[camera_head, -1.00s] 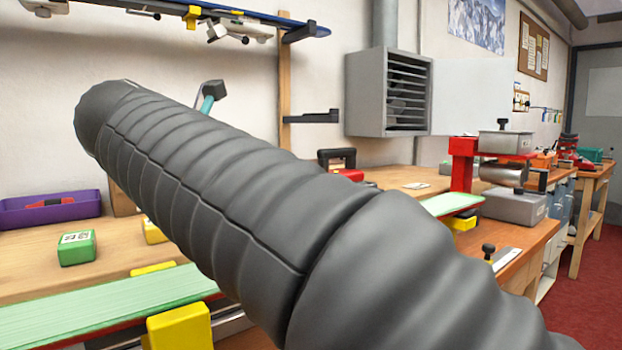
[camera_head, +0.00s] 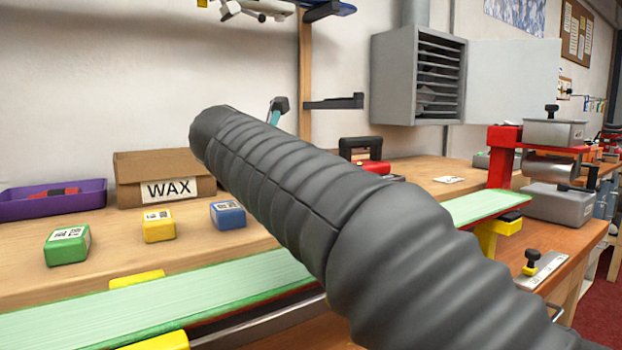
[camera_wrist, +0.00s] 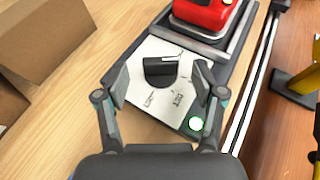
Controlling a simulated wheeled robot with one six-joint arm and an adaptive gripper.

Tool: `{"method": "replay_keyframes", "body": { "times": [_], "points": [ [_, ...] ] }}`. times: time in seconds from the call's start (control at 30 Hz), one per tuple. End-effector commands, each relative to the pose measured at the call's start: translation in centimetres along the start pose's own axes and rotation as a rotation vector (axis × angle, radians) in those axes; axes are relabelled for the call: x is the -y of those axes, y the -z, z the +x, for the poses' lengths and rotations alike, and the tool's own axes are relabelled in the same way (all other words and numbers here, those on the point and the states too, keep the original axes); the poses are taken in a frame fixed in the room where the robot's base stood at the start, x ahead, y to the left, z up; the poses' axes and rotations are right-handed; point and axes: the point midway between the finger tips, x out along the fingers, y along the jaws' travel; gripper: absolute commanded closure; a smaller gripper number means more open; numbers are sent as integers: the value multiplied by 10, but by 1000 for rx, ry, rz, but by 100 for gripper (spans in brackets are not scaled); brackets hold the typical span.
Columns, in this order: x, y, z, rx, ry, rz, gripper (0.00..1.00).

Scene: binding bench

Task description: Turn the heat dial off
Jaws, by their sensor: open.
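The heat dial is a black round knob (camera_wrist: 160,71) with a short white pointer line toward its right side. It sits on a pale plate (camera_wrist: 140,88) with small dark marks, on a dark-framed unit. In the head view my arm hides the gripper and dial.
A red appliance (camera_wrist: 205,12) stands on the unit beyond the dial. A cardboard box (camera_wrist: 45,40) is to the left. In the head view, a WAX box (camera_head: 165,180), purple tray (camera_head: 52,200) and small green box (camera_head: 68,245) are on the bench. A green-topped strip (camera_head: 200,285) runs along the front.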

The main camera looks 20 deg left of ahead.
Motion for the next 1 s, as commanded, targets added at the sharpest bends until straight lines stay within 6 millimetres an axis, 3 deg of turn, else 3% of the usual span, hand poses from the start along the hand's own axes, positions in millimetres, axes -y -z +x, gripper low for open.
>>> {"method": "replay_keyframes", "body": {
  "times": [0.23,0.6,0.87,1.0],
  "points": [
    [1,0,27,1,1,0,31],
    [0,0,32,1,1,0,31],
    [0,0,32,1,0,0,92],
    [-1,0,31,1,-3,-1,92]
  ]
}}
